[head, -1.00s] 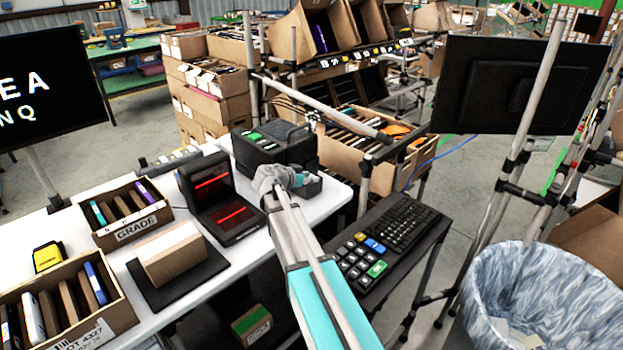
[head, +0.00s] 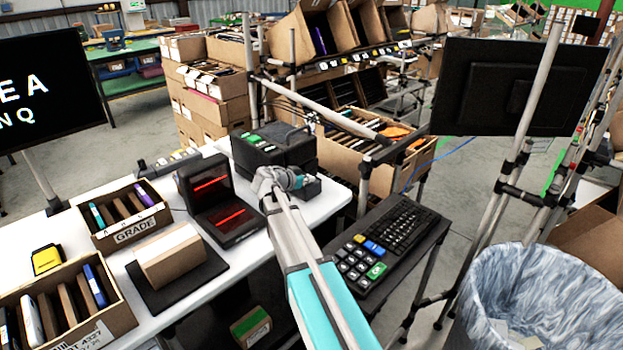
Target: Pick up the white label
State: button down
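My gripper (head: 291,181) is at the far end of my arm, over the white table, just in front of the black label printer (head: 272,150) with green buttons. My wrist and arm cover much of the gripper, so I cannot see whether its fingers are open or shut, or whether they touch anything. A small dark box-like part (head: 309,188) shows just right of the gripper. I cannot make out a white label at the printer; the printer's lower front is partly hidden behind my gripper.
A black scanner with red lines (head: 220,205) stands left of my arm. A brown carton (head: 170,255) lies on a black pad. A bin marked GRADE (head: 135,232) is behind it. A keyboard (head: 400,228) is right of my arm, and a lined waste bin (head: 530,300) is at lower right.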

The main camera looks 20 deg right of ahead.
jog(key=shift+r, duration=0.2)
notch_tip(320, 180, up, 2)
jog(key=shift+r+p, duration=0.1)
jog(key=shift+p, duration=1.1)
jog(key=s+a+r+p, duration=0.5)
jog(key=s+r+p, duration=0.5)
jog(key=s, duration=0.3)
jog(key=shift+a+r, duration=0.15)
jog(key=shift+a, duration=0.05)
jog(key=shift+s+d, duration=0.1)
